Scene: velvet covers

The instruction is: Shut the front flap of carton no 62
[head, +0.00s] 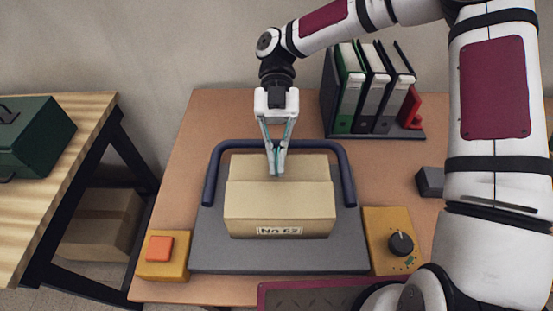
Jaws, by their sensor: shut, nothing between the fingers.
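The carton no 62 (280,208) is a tan box with a "No 62" label on its near side. It sits on a grey board (280,258) on the brown table. Its top looks covered by flaps with a seam across it; I cannot tell clearly how each flap lies. My gripper (276,174) points down over the far part of the carton's top, its fingertips together and empty. I cannot tell whether the fingertips touch the cardboard. The fingers hide a small part of the carton's far edge.
A dark blue bar (211,175) arches around the carton's back and sides. A yellow box with an orange button (160,248) stands at left, a yellow box with a black knob (401,243) at right. Binders (372,90) stand behind right. A green case (32,135) sits on another table.

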